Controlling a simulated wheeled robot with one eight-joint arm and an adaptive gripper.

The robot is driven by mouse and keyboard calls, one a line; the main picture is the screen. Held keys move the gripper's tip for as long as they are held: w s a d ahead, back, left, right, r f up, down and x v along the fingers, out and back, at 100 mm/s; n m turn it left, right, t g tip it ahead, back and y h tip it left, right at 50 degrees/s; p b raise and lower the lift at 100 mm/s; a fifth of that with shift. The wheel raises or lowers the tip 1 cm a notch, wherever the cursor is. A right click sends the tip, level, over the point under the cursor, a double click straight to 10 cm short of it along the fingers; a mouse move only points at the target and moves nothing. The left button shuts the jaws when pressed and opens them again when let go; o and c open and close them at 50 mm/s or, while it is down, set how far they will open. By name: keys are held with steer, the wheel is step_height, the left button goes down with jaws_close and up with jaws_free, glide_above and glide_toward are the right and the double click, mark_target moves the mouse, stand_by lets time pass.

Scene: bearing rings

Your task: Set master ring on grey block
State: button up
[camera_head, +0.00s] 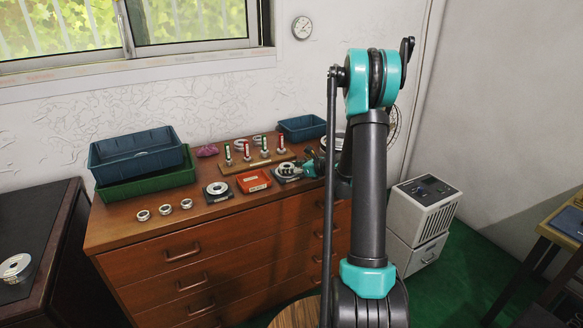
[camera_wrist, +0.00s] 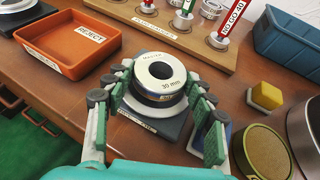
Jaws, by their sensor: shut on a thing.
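The master ring (camera_wrist: 160,74), silver on top with a dark band and marked "30 mm", is between the fingers of my gripper (camera_wrist: 158,80) in the wrist view. My gripper is shut on it from both sides. The dark grey block (camera_wrist: 172,130), with a label on its front edge, lies beneath the ring. A pale round surface shows between ring and block. I cannot tell whether the ring touches it. In the head view my gripper (camera_head: 312,167) is over the block (camera_head: 283,179) on the dresser top, partly covering it.
The red reject tray (camera_wrist: 73,47) is just left of the block. A wooden rack (camera_wrist: 175,37) of gauges stands behind. A yellow-topped piece (camera_wrist: 267,94) and a brass disc (camera_wrist: 262,152) are close on the right. Another block with a ring (camera_head: 216,189) and three small rings (camera_head: 165,209) lie left.

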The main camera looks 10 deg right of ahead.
steer(key=shift+f, duration=0.25)
steer(key=o, duration=1.6)
steer(key=shift+o, duration=0.2)
steer(key=v, duration=1.2)
